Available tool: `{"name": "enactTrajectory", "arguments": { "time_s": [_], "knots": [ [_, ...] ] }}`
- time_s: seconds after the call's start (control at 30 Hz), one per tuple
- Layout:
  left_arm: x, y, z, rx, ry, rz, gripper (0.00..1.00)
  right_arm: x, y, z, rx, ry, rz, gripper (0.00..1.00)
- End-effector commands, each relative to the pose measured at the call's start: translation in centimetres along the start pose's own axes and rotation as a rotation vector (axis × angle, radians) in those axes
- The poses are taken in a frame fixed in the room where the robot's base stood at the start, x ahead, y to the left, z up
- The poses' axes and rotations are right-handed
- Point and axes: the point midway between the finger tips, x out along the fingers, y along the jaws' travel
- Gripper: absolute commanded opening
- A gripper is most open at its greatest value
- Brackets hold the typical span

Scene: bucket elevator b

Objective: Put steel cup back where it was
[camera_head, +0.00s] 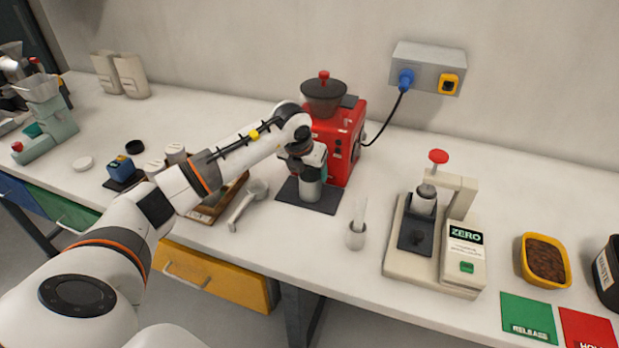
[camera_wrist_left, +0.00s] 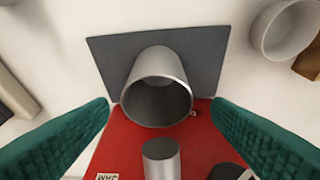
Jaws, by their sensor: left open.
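The steel cup (camera_head: 310,189) stands upright on a dark grey mat (camera_head: 294,194) in front of the red grinder (camera_head: 351,137). In the left wrist view the steel cup (camera_wrist_left: 158,88) is empty as far as its open mouth shows, and the mat (camera_wrist_left: 212,50) lies under it. My left gripper (camera_head: 306,160) is at the grinder's front, at the cup's upper part. Its green-padded fingers are apart on either side of the cup, with gaps visible between pads and cup. My right gripper is not in view.
The grinder's metal spout (camera_wrist_left: 161,158) is close by the cup. A scoop with a handle (camera_head: 245,203) lies left of the mat.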

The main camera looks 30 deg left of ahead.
Motion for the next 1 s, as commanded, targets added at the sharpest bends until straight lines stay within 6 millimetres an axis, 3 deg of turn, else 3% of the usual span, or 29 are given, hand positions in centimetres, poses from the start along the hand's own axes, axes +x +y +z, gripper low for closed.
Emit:
{"name": "enactTrajectory", "arguments": {
  "time_s": [0.2,0.4,1.0],
  "knots": [
    [-4.6,0.0,-0.1,0.0,0.006,-0.001,0.73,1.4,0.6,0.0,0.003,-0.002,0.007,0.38],
    [-7.3,0.0,0.0,0.0,0.004,0.0,0.73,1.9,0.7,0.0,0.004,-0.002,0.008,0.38],
    [-8.0,0.0,0.0,-0.001,0.001,0.0,0.73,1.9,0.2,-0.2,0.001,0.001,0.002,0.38]
  ]
}}
